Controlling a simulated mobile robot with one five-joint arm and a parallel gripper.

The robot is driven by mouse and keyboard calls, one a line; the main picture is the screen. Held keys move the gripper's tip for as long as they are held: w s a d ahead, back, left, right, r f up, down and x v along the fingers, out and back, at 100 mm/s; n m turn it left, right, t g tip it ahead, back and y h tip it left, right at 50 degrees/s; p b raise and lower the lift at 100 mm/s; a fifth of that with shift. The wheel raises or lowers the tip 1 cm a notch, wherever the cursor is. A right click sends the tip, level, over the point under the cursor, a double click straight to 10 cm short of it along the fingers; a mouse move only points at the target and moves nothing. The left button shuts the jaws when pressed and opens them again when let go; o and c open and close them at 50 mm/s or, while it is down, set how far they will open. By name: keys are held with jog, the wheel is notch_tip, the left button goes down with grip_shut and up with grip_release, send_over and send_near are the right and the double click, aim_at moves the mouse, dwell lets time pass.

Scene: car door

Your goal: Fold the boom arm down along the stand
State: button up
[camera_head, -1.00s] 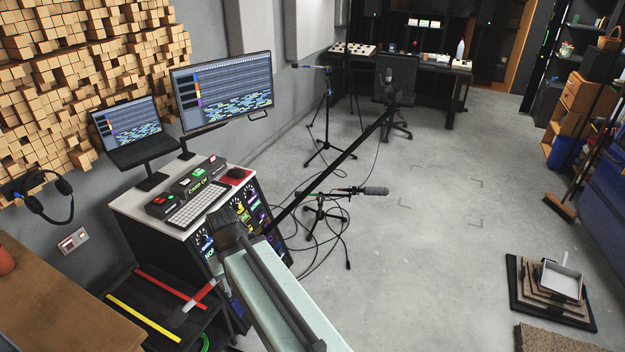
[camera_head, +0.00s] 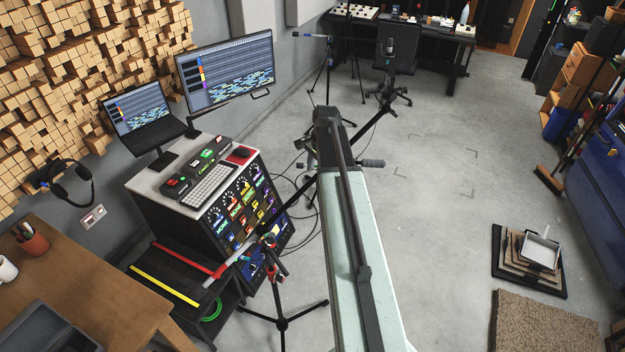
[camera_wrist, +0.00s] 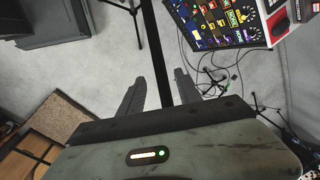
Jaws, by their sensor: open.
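The stand's tripod legs spread on the floor. My arm hides the bar's middle. In the wrist view the bar (camera_wrist: 153,48) runs lengthwise between the two dark fingers of my gripper (camera_wrist: 157,78). The fingers are apart, with space on both sides of the bar. I cannot tell how deep it lies between them. In the head view my arm's end hides the fingers.
A rack desk (camera_head: 215,200) with a keyboard and screens stands left. A low shelf (camera_head: 190,275) with red and yellow bars is close to the stand.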

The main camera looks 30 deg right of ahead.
notch_tip(320, 180, down, 8)
jog(key=w+b, duration=0.1)
jog(key=b, duration=0.6)
jog(key=shift+w+a+b, duration=0.15)
jog(key=shift+b, duration=0.2)
jog(key=shift+r, duration=0.1)
grip_shut()
dwell(0.6)
